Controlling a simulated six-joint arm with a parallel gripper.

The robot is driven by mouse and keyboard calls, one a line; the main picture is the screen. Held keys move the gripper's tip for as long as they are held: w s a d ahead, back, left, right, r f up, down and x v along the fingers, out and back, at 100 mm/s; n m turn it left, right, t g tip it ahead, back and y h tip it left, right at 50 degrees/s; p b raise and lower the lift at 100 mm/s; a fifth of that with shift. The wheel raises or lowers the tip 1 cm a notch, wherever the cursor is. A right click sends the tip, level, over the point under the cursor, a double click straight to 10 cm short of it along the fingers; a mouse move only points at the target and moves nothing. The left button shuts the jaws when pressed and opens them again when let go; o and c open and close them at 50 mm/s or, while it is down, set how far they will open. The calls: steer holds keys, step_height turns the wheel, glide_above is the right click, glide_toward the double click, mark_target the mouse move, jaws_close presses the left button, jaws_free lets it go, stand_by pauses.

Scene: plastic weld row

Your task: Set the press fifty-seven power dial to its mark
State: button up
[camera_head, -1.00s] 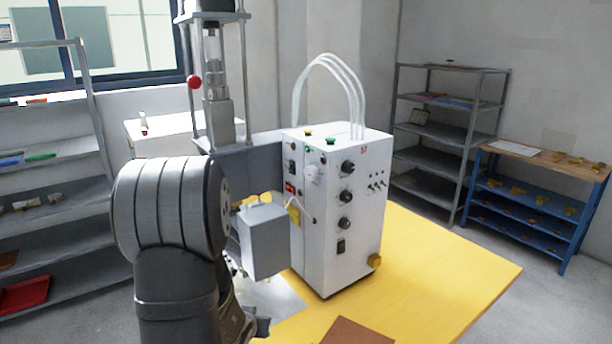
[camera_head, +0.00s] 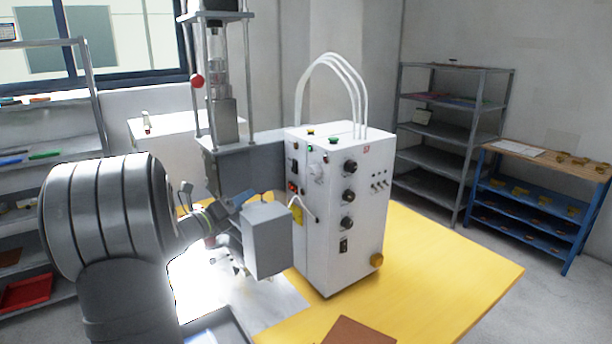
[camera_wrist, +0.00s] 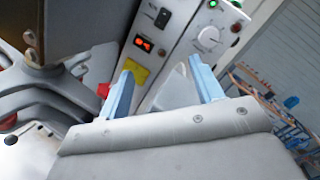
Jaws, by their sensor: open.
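The press's white control box (camera_head: 345,230) stands on the yellow table. A round white dial with a ring of marks (camera_wrist: 208,38) is on its narrow front panel in the wrist view. It also shows small in the head view (camera_head: 316,171). Its pointer setting is too small to read. My gripper (camera_wrist: 160,66) is open and empty, its two blue fingers pointing at the panel. The dial lies beyond the right finger, apart from it.
A red lit display (camera_wrist: 143,44) and black switch (camera_wrist: 163,17) sit left of the dial. The press column (camera_head: 221,110) stands behind. The table's right side is clear.

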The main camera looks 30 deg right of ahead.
mark_target(310, 174)
steer(key=s+r+m+g, duration=0.1)
steer(key=m, duration=0.2)
steer(key=s+r+m+g, duration=0.1)
steer(key=m+g, duration=0.1)
steer(key=m, duration=0.1)
steer(key=d+r+m+g+h, duration=0.1)
steer(key=m+g, duration=0.1)
steer(key=m, duration=0.2)
steer(key=shift+s+d+r, duration=0.1)
steer(key=shift+s+r, duration=0.3)
steer(key=shift+s+r+m+g, duration=0.25)
steer(key=shift+m+g, duration=0.15)
steer(key=shift+m, duration=0.5)
steer(key=shift+s+m, duration=0.1)
steer(key=shift+m, duration=0.3)
steer(key=shift+s+d+r, duration=0.1)
steer(key=shift+d, duration=0.15)
steer(key=d, duration=1.7)
steer(key=shift+c, duration=0.4)
steer(key=c, duration=0.9)
